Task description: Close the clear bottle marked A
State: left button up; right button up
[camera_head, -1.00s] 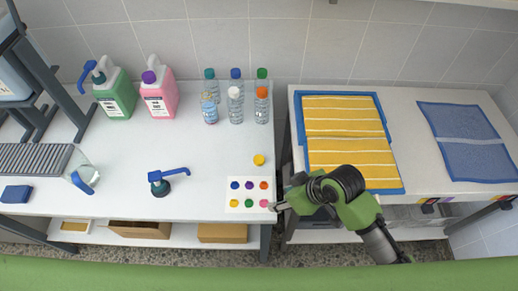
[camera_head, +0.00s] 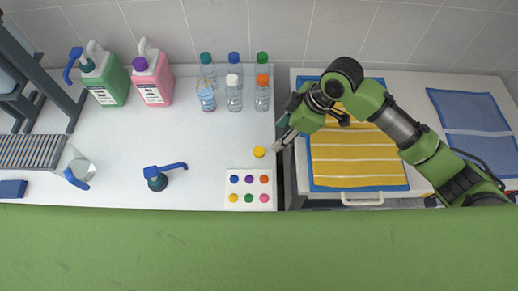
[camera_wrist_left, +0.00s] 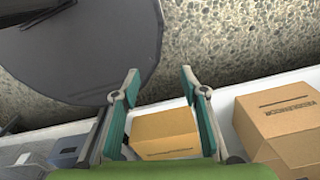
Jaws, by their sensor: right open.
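Several clear bottles stand in two rows at the back of the left table. The front row has a bluish bottle (camera_head: 206,96), a white-capped bottle (camera_head: 234,97) and an orange-capped bottle (camera_head: 262,97). The letter A cannot be read on any bottle, and I cannot tell whether the bluish one has a cap. A yellow cap (camera_head: 258,151) lies alone on the table in front of them. My right gripper (camera_head: 281,141) is open and empty, just right of the yellow cap by the table's right edge. My left gripper (camera_wrist_left: 160,78) shows in the left wrist view, open and empty.
A white card (camera_head: 248,175) with several coloured caps lies near the front. Green (camera_head: 108,82) and pink (camera_head: 153,84) jugs stand at the back left. Yellow towels (camera_head: 355,150) lie right of the gap. Cardboard boxes (camera_wrist_left: 165,133) sit low.

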jog(key=p, duration=0.1)
send_over(260, 151)
jog(key=d, duration=0.3)
jog(key=f, duration=0.8)
jog(key=shift+s+a, duration=0.25)
jog(key=shift+s, duration=0.15)
pick_arm(q)
jog(key=shift+w+r, duration=0.65)
jog(key=shift+w, duration=0.1)
pick_arm(e)
jog(key=shift+a+f+p, duration=0.2)
jog(key=shift+f+p, duration=0.3)
jog(key=shift+f, duration=0.05)
jog(key=shift+p+x, duration=0.45)
jog(key=shift+x, duration=1.6)
pick_arm(q)
jog(key=shift+s+r, duration=0.25)
jog(key=shift+r, duration=0.55)
pick_arm(e)
jog(key=shift+w, duration=0.2)
jog(key=shift+c, duration=0.3)
jog(key=c, duration=0.7)
